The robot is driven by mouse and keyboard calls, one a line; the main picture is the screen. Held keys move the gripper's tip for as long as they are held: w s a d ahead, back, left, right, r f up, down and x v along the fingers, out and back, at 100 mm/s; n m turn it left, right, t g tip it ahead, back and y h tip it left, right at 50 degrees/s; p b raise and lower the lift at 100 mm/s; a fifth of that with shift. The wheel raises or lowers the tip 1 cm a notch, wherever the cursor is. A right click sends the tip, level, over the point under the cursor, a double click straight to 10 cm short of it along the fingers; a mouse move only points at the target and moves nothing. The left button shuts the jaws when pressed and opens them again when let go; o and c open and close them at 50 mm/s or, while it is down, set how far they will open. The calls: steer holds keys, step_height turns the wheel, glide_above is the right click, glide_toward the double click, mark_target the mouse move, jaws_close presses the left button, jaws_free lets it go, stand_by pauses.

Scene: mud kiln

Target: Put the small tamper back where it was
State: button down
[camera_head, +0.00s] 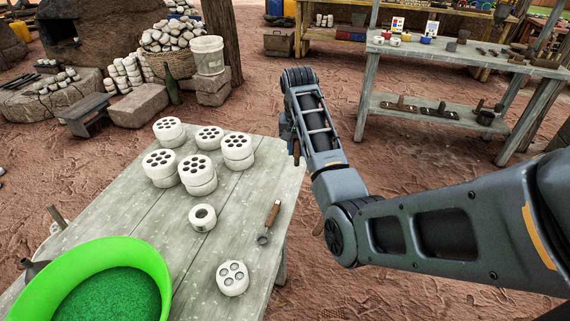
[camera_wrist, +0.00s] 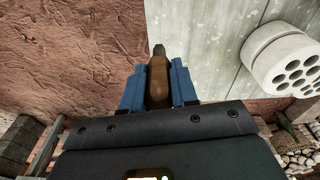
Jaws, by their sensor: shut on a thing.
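My gripper (camera_wrist: 157,72) is shut on the small tamper (camera_wrist: 158,82), with its blue fingers on either side of the brown wooden body. A dark tip shows beyond the wood in the wrist view. In the head view my gripper (camera_head: 289,134) is beside the right far edge of the grey wooden table (camera_head: 130,213), mostly hidden behind my arm. A brown bit of the tamper (camera_head: 297,152) shows just below it. The tamper's far end is hidden, and I cannot tell its exact height.
A workbench with a lower shelf (camera_head: 440,114) stands at the back right. Bare ground lies between.

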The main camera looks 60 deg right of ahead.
steer(key=shift+w+a+f, duration=0.35)
steer(key=shift+w+f, duration=0.15)
steer(key=shift+f, duration=0.55)
steer(key=shift+w+a+f, duration=0.4)
steer(key=shift+w+f, duration=0.05)
steer(key=shift+f, duration=0.55)
steer(key=shift+w+a+f, duration=0.35)
steer(key=shift+w+f, duration=0.15)
steer(key=shift+f, duration=0.55)
steer(key=shift+f, duration=0.1)
steer(key=c, duration=0.9)
jaws_free()
steer(key=shift+o, duration=0.2)
step_height(320, 180, up, 12)
steer(key=a, duration=0.1)
steer(key=shift+s, duration=0.25)
steer(key=shift+s, duration=0.1)
